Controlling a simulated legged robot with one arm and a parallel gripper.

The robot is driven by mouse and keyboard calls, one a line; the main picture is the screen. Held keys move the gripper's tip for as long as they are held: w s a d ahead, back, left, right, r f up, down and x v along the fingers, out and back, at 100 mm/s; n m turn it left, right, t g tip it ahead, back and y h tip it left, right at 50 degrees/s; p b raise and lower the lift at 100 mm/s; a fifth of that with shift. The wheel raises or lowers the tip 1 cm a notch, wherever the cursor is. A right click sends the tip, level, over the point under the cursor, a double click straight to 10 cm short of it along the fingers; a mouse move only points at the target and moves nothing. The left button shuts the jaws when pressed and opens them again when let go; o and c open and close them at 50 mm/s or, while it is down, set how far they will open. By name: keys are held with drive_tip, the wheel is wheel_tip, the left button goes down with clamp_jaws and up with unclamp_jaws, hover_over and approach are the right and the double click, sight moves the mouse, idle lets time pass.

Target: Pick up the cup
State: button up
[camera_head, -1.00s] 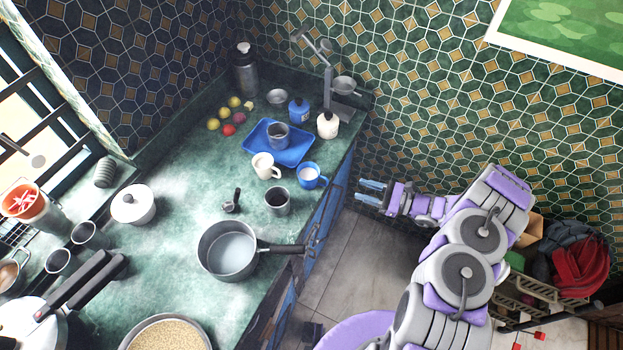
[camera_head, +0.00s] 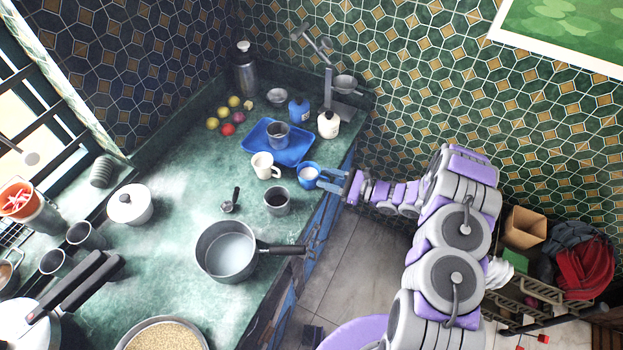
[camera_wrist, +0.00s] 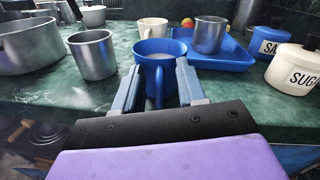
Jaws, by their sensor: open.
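A blue cup (camera_head: 308,174) with a pale inside stands near the counter's front edge. In the wrist view the blue cup (camera_wrist: 162,62) is straight ahead, its handle turned toward me between the fingers. My gripper (camera_head: 325,179) is open at the cup, with its blue fingers reaching over the counter edge. In the wrist view my gripper (camera_wrist: 157,88) has one finger on each side of the handle. I cannot tell whether the fingers touch the cup.
A white mug (camera_head: 263,166), a metal cup (camera_head: 276,201) and a blue tray (camera_head: 297,152) holding another metal cup (camera_head: 277,133) stand close by. A saucepan (camera_head: 225,250) has its handle toward the front edge. A white sugar jar (camera_wrist: 294,70) stands at right.

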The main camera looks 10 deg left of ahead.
drive_tip(key=shift+c, duration=0.4)
clamp_jaws()
